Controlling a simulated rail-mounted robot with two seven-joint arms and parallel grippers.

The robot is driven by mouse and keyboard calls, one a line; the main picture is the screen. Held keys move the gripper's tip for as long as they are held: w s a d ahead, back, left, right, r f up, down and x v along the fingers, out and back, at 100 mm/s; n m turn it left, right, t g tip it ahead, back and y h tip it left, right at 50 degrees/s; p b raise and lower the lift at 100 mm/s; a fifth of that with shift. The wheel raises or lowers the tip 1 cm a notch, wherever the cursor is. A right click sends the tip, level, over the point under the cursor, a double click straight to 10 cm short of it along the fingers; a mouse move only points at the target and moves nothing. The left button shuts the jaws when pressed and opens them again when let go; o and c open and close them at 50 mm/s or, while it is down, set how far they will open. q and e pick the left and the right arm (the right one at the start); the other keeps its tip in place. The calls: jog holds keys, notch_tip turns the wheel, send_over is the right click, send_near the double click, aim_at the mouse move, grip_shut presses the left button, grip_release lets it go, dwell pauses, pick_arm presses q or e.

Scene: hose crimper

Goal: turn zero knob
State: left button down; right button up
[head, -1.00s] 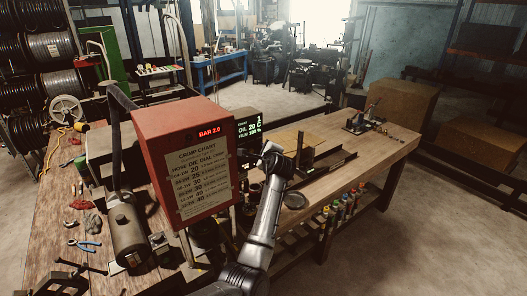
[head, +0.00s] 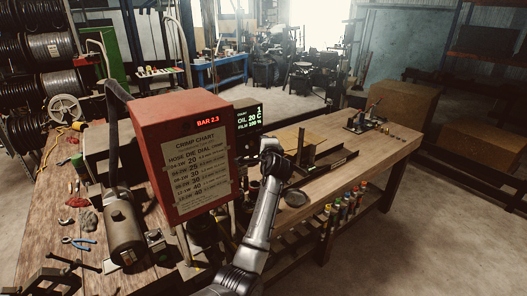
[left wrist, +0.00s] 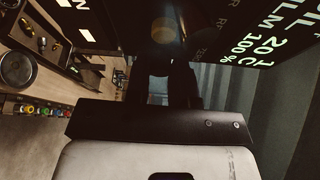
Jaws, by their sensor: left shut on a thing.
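The zero knob is probably the round, dull brass-coloured part (left wrist: 163,31) on the dark panel face in the left wrist view. My left gripper (left wrist: 164,66) reaches up to it and is shut on it; the dark fingers and shadow hide the exact contact. In the head view, my left gripper (head: 268,152) is beside the dark display panel (head: 248,117), right of the red box, and its fingertips and the knob are hidden. My right gripper is in neither view.
The red box (head: 190,207) with a crimp chart stands left of my arm and shows BAR 2.3. A round dish (head: 295,198) and dark rail are to the right.

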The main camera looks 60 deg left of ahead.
pick_arm(q)
jog(key=shift+f+n+y+b, duration=0.2)
jog(key=shift+n+y+b, duration=0.7)
jog(key=shift+n+b, duration=1.85)
jog(key=shift+m+b, duration=0.55)
jog(key=c, duration=1)
grip_release()
jog(key=shift+o, duration=0.2)
jog(key=b+v, duration=0.2)
jog(key=v, duration=1.1)
jog(key=shift+s+d, duration=0.2)
jog(key=shift+d, duration=0.15)
jog(key=shift+f, duration=0.1)
